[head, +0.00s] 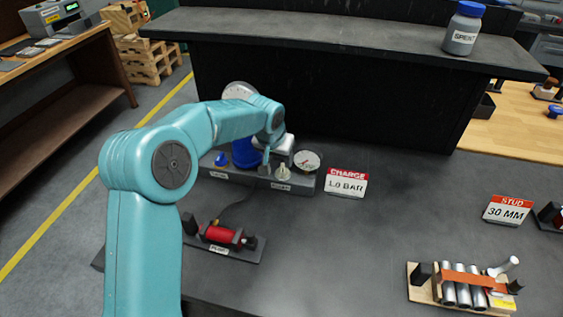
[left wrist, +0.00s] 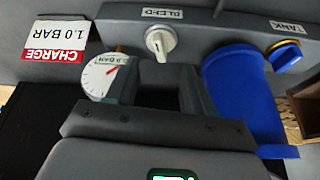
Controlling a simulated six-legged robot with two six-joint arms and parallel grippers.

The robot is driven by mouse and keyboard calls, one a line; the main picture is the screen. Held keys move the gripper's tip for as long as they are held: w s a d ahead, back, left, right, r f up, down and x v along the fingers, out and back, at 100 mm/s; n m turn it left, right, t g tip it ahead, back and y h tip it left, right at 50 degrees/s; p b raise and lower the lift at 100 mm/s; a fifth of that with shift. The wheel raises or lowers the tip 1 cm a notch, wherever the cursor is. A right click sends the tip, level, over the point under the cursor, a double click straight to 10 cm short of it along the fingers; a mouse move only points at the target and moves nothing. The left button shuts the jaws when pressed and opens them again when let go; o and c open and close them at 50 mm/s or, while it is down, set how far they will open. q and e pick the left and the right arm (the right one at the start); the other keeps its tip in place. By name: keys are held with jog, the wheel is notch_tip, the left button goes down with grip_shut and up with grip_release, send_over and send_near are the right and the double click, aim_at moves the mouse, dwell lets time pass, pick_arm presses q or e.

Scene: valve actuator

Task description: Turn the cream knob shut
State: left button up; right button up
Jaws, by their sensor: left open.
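The cream knob (head: 283,172) sits on the grey valve panel (head: 237,179) on the bench, between the blue parts and the round gauge (head: 308,161). In the left wrist view, the cream knob (left wrist: 160,41) is under a BLEED label, with its narrow grip pointing roughly down the picture. My left gripper (head: 267,166) is at the panel, just left of the knob in the head view. In the left wrist view, my left gripper (left wrist: 157,82) is open and empty, its fingers toward the knob, which shows beyond the gap. Contact is not visible. My right gripper is not in view.
A blue knob (left wrist: 285,54) marked TANK and a blue cylinder (left wrist: 240,88) stand beside the cream knob. A CHARGE 1.0 BAR sign (head: 347,183) stands right of the panel. A red cylinder fixture (head: 220,235) is in front. The bench middle is clear.

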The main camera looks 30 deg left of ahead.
aim_at(282, 167)
pick_arm(q)
jog(key=p+x, duration=0.1)
jog(key=x, duration=0.4)
jog(key=shift+w+f, duration=0.15)
jog(key=shift+f, duration=0.15)
